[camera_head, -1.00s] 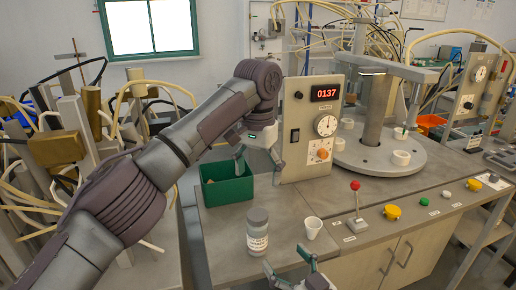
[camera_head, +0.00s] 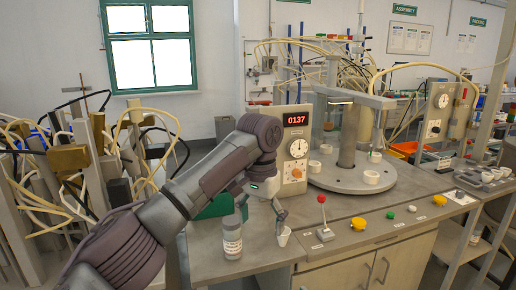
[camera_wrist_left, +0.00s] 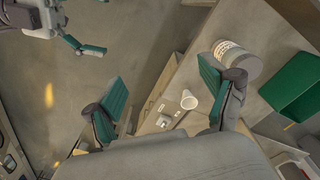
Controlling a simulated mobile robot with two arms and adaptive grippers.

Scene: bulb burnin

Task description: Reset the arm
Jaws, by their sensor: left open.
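My left gripper (camera_head: 262,214) is open and empty, its arm reaching in from the left over the bench. Its two teal fingers are spread apart in the left wrist view (camera_wrist_left: 160,78). In the head view, one fingertip overlaps the small white cup (camera_head: 284,238); I cannot tell whether they touch. In the wrist view the cup (camera_wrist_left: 188,101) shows between the fingers, farther off. My right gripper (camera_wrist_left: 82,46) shows at the top left of the wrist view, over the floor; its opening is unclear. It is outside the head view.
A grey labelled jar (camera_head: 232,243) stands left of the cup. A green bin (camera_head: 212,207) is partly hidden behind my arm. The control box (camera_head: 295,172) reads 0137, beside a round turntable (camera_head: 350,181). A red-knobbed lever (camera_head: 323,214) and coloured buttons line the front.

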